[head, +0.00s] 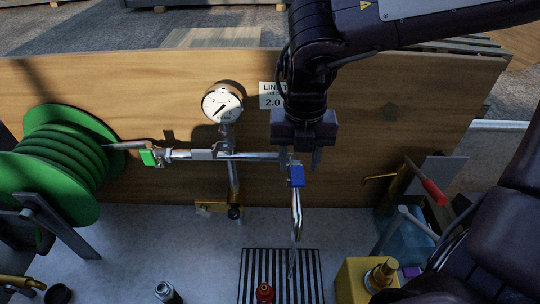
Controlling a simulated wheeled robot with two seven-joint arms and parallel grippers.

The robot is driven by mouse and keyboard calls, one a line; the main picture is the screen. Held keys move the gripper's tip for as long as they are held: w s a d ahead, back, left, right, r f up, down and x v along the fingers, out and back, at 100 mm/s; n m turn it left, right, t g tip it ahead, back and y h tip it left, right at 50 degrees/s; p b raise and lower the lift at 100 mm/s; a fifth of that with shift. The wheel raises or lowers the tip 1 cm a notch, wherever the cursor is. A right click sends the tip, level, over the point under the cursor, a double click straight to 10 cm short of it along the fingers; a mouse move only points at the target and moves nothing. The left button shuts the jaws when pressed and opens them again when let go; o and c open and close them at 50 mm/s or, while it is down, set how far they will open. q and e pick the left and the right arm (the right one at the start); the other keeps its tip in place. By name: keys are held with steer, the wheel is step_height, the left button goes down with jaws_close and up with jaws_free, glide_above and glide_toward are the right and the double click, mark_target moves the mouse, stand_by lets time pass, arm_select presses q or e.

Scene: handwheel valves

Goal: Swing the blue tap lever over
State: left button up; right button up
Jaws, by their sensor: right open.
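The blue tap lever (297,177) sits at the right end of a horizontal silver pipe (250,155), above a curved metal spout (297,215). My right gripper (300,166) points down just over the lever, in front of the wooden board. Its two fingers are apart, with the top of the lever showing between and just below their tips. I cannot tell whether a finger touches it. The gripper body hides part of the pipe's end. My left gripper is not in view.
A round gauge (222,102) stands on the pipe, and a green handle (148,157) is at its left end. A green hose reel (60,160) is at left. A black drain grate (265,275) lies below the spout. A red-handled tap (433,191) and yellow box (355,280) are at right.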

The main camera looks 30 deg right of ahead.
mark_target(298, 175)
step_height(298, 175, down, 4)
steer(key=shift+r+b, duration=0.15)
steer(key=shift+b, duration=0.8)
steer(key=shift+r, duration=0.15)
steer(key=c, duration=0.8)
